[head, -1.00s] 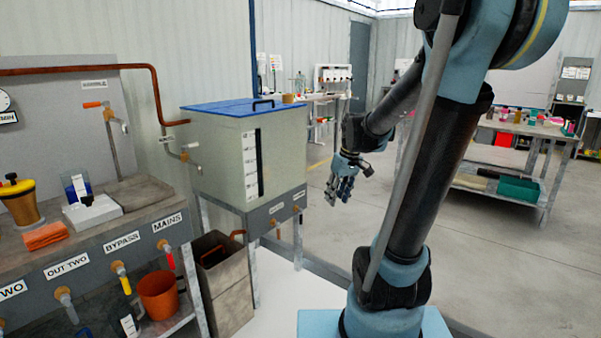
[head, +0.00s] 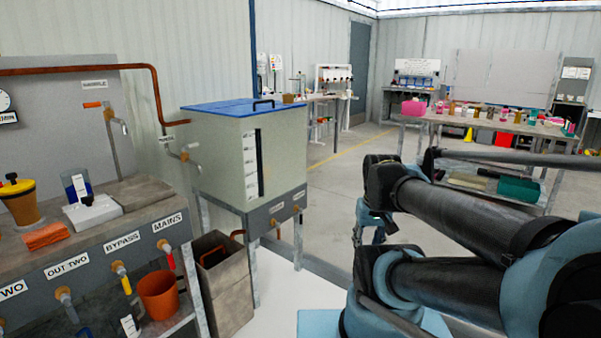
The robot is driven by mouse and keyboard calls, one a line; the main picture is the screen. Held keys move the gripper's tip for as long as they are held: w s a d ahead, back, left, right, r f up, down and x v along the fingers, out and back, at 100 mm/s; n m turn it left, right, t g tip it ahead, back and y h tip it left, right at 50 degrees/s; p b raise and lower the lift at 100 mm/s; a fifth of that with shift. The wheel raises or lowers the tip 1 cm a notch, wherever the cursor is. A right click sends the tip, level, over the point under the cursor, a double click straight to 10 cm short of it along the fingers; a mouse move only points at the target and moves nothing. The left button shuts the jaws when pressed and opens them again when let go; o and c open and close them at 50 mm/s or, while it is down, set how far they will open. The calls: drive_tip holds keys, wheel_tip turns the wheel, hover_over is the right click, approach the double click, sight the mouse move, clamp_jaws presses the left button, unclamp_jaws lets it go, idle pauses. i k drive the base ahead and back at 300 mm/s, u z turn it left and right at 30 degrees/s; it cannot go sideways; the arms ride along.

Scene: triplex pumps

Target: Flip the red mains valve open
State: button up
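The red mains valve handle (head: 170,260) hangs down from its brass fitting on the front of the bench at the left, just below the MAINS label (head: 167,222). My gripper (head: 368,238) points down at the middle of the head view, well to the right of the valve and apart from it. Its fingers look spread with a gap between them and nothing held. Its lower part is partly hidden behind my arm.
A yellow BYPASS handle (head: 126,284) hangs left of the mains valve. An orange-brown pot (head: 158,295) sits below the valves. A grey bin (head: 225,285) and a blue-lidded tank (head: 225,150) stand to the right of the bench.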

sight(171, 261)
drive_tip(key=u, duration=2.25)
